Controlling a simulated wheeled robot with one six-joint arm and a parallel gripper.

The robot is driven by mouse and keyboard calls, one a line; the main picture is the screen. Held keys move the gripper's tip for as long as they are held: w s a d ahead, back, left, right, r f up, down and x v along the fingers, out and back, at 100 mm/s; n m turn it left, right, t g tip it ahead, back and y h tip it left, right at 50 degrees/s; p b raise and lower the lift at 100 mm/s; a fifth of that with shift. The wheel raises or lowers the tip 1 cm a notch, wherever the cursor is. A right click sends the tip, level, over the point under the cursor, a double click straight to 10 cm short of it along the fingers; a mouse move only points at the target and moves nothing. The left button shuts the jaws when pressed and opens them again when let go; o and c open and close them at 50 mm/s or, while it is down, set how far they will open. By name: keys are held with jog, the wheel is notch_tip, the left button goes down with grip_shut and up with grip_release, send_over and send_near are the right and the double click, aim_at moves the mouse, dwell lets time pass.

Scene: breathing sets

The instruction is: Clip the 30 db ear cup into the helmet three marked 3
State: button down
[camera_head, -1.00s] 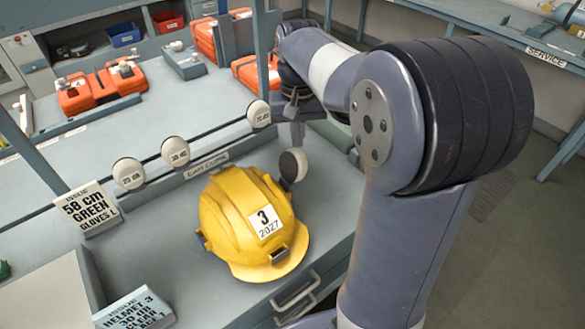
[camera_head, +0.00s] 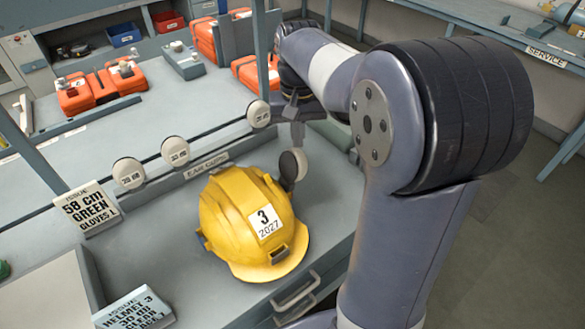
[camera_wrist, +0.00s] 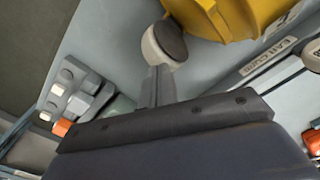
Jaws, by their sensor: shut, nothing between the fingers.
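The yellow helmet (camera_head: 233,218) with a white label marked 3 and 2027 sits on the bench, its brim toward the front. A white ear cup with a dark pad (camera_head: 299,163) is at its far right side; its marking is not readable. The cup also shows in the wrist view (camera_wrist: 155,50), beside the yellow shell (camera_wrist: 230,14). My gripper (camera_head: 297,146) is just behind the cup, with its fingers together (camera_wrist: 158,85). The fingertips meet the cup's edge in the wrist view; I cannot tell whether they touch. Whether the cup is seated is also unclear.
A rail behind the helmet carries more white cups: left (camera_head: 130,173), middle (camera_head: 175,152) and right (camera_head: 259,114). An issue card for helmet 3 (camera_head: 134,312) stands at the front left, a gloves card (camera_head: 87,208) behind it. Orange cases (camera_head: 100,90) are further back.

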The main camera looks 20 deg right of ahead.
jog(key=shift+f+b, duration=0.35)
jog(key=shift+f, duration=0.35)
dwell(0.4)
notch_tip(320, 180, up, 7)
jog(key=p, duration=0.6)
jog(key=shift+p, duration=0.4)
notch_tip(320, 180, down, 7)
jog(key=b, duration=0.7)
jog(key=shift+r, duration=0.15)
dwell(0.3)
